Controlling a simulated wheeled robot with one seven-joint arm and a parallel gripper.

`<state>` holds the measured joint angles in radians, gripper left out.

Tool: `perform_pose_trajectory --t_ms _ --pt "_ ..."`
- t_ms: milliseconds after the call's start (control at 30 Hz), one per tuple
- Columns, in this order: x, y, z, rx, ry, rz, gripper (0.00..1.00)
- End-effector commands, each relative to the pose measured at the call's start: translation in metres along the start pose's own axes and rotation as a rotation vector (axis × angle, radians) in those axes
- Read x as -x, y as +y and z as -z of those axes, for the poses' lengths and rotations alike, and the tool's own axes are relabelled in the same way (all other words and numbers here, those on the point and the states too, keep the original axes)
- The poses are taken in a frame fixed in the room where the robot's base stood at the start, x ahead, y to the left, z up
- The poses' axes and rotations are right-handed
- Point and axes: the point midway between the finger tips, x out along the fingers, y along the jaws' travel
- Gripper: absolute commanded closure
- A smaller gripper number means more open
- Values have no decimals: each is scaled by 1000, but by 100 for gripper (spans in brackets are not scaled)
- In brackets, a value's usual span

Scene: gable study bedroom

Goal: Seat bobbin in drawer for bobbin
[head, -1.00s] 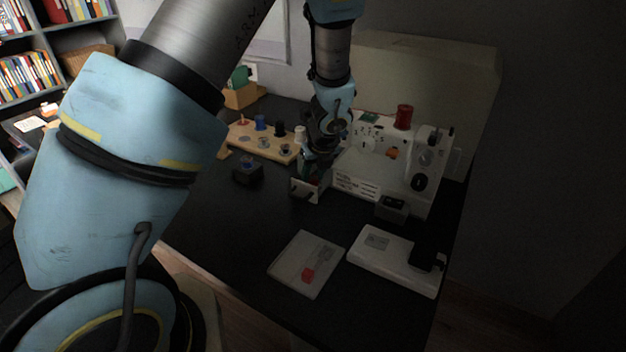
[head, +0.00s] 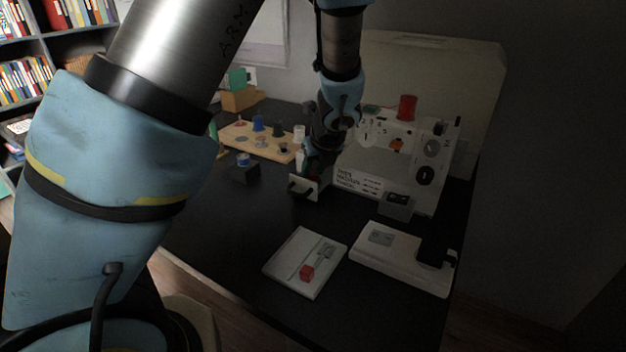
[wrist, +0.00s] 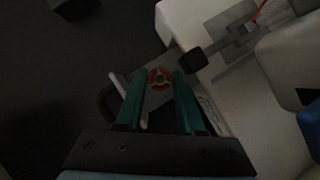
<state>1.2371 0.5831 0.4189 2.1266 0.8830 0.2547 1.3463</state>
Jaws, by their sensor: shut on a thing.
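A small bobbin with a red-orange ring and grey centre (wrist: 160,79) sits between the green fingertips of my gripper (wrist: 160,84) in the wrist view. My gripper is shut on it. In the head view my gripper (head: 314,158) points down at the left end of the white sewing machine (head: 375,168), and the bobbin cannot be made out there. A white drawer front with dark slots (head: 304,188) stands out at that end, just below the fingers. In the wrist view a grey surface lies under the bobbin; I cannot tell whether they touch.
A wooden rack (head: 238,136) of spools stands behind, left. A small black box with a blue top (head: 243,172) is left of the drawer. A dark grey box (head: 397,204) stands before the machine. Dark tabletop between is free.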

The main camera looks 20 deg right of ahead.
Motion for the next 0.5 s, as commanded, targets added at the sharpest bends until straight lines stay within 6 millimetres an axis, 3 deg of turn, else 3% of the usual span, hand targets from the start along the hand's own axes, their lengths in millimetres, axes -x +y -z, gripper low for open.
perform_pose_trajectory --t_ms 500 --pt "-4 -1 6 0 -108 3 100"
